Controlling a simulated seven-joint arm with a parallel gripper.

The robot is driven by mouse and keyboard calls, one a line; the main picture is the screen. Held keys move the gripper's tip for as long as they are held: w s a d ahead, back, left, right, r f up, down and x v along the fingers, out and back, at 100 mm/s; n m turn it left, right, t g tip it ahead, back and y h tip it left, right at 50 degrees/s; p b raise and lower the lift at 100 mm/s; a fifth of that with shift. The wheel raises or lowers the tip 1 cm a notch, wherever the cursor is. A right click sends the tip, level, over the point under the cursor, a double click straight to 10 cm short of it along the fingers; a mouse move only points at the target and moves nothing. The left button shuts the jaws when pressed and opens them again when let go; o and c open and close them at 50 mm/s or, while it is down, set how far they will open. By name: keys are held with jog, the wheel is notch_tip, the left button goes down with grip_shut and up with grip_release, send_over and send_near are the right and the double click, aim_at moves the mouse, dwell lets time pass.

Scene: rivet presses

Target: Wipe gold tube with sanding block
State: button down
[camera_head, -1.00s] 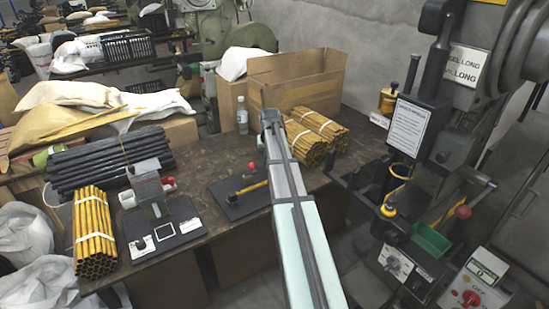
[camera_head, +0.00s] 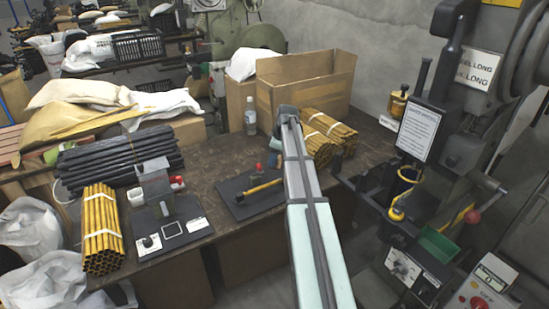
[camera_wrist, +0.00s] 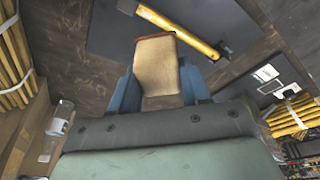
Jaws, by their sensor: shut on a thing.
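My gripper (camera_wrist: 161,88) shows in the wrist view with its blue fingers on both sides of a tan-brown sanding block (camera_wrist: 157,62), shut on it. The gold tube (camera_wrist: 180,27) lies across a dark flat plate (camera_wrist: 112,35), beyond the block, with a dark fitting at its right end. The block appears apart from the tube in the picture; the height between them is hard to tell. In the head view, the gold tube (camera_head: 262,188) lies on the plate left of my arm.
Bundled gold tubes (camera_head: 327,138) and an open cardboard box (camera_head: 300,95) stand behind my arm. A bottle (camera_head: 250,116) stands nearby. Left are a device (camera_head: 165,215), another gold bundle (camera_head: 102,232) and black tubes (camera_head: 118,160). A press (camera_head: 425,140) stands right.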

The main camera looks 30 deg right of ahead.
jog(key=shift+f+n, duration=0.3)
jog(key=shift+s+d+x, duration=0.15)
jog(key=shift+s+x, duration=0.05)
jog(key=shift+x, duration=0.75)
jog(key=shift+s+d+x, duration=0.1)
jog(key=shift+s+x, duration=0.05)
jog(key=shift+x, duration=0.8)
jog(key=shift+s+d+x, duration=0.15)
jog(key=shift+s+x, duration=0.05)
jog(key=shift+x, duration=0.7)
jog(key=shift+d+f, duration=0.15)
jog(key=shift+f, duration=0.85)
jog(key=d, duration=0.3)
jog(key=shift+d+r, duration=0.2)
jog(key=shift+r, duration=0.15)
jog(key=shift+d+f, duration=0.25)
jog(key=shift+d, duration=0.8)
jog(key=shift+a+r, duration=0.1)
jog(key=shift+a, duration=2.8)
jog(key=shift+w+a+r+v, duration=0.15)
jog(key=shift+w+v, duration=0.1)
jog(key=shift+v, duration=1)
jog(key=shift+w+a+v, duration=0.2)
jog(key=shift+v, duration=1.05)
jog(key=shift+w+a+r+v, duration=0.15)
jog(key=shift+w+v, duration=0.1)
jog(key=shift+v, duration=0.95)
